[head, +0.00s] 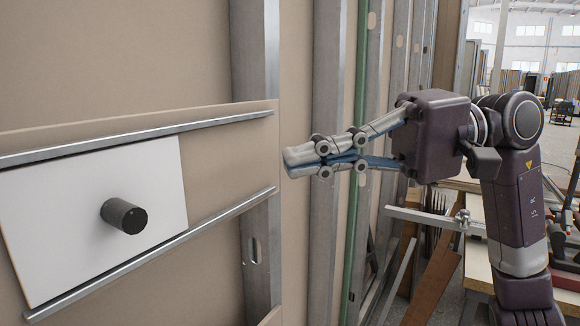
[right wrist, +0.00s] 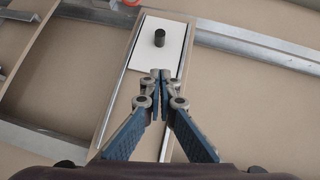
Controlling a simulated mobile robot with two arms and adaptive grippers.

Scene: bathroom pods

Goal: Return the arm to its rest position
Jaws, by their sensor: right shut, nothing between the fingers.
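My right gripper (head: 290,162) points left in the head view, its fingers together and empty. It is apart from the white sliding panel (head: 60,205), to the right of it. The panel carries a dark round knob (head: 124,216) and sits between two metal rails. In the right wrist view the closed fingertips (right wrist: 160,76) show in front of the lower part of the white panel (right wrist: 148,50), with the black knob (right wrist: 159,38) beyond them. My right arm (head: 520,190) is bent, with its forearm raised at the right. My left gripper does not show.
The upper rail (head: 140,134) and lower rail (head: 170,248) run along a beige board on the wall. Metal studs (head: 258,60) and a green upright (head: 358,180) stand behind my gripper. A clamp bar (head: 430,218) and boards lie below my right arm. An open hall shows at the far right.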

